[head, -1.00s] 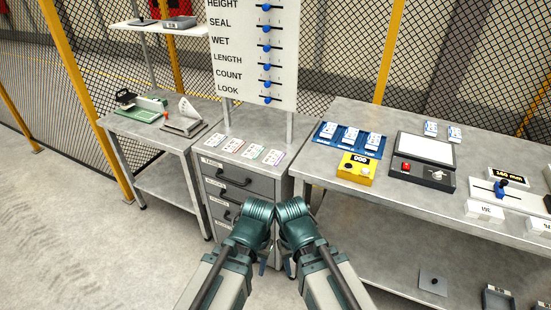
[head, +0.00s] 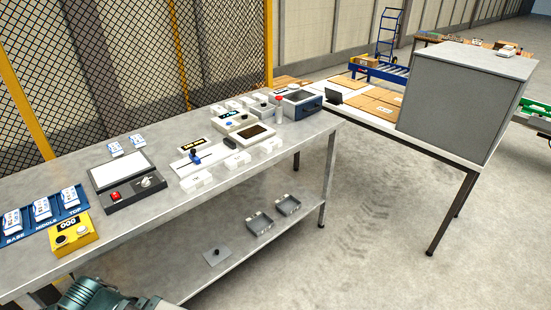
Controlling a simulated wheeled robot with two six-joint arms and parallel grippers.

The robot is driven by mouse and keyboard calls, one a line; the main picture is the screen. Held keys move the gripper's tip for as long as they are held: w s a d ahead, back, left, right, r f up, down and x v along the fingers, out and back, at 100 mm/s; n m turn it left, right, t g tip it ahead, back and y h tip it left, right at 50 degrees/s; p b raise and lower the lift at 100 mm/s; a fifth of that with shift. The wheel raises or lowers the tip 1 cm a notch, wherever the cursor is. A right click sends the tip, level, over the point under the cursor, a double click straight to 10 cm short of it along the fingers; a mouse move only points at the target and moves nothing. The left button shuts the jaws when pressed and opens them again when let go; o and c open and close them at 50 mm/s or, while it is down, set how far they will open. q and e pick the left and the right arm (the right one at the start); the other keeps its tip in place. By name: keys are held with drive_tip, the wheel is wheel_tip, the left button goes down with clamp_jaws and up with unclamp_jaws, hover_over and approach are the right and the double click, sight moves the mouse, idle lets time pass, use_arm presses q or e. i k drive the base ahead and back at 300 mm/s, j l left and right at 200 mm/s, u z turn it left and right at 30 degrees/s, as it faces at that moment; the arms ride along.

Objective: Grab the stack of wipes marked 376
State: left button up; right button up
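Several small white-and-blue packs are in the head view, and I cannot read 376 on any of them. Three packs, including a middle one (head: 42,208), stand in a blue tray (head: 33,227) labelled BASE, MIDDLE and TOP. Two more packs, a left one (head: 115,149) and a right one (head: 137,141), lie on the bench behind a pad. White blocks (head: 235,104) stand farther along, their marks too small to read. Only teal parts of my arms show at the bottom left, away from the packs. The fingers of both grippers are out of sight.
The grey bench (head: 170,222) holds a yellow counter box (head: 74,236), a black-framed pad (head: 118,170), a slider gauge (head: 196,157) and a dark blue bin (head: 302,104). Small trays lie on the lower shelf (head: 232,239). A large grey box (head: 455,100) stands on another table. Floor at right is clear.

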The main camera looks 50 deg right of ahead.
sight(239, 160)
drive_tip(key=z, duration=1.35)
drive_tip(key=i+l, duration=0.2)
drive_tip(key=i, duration=0.15)
drive_tip(key=i+l, duration=0.25)
drive_tip(key=i, duration=0.1)
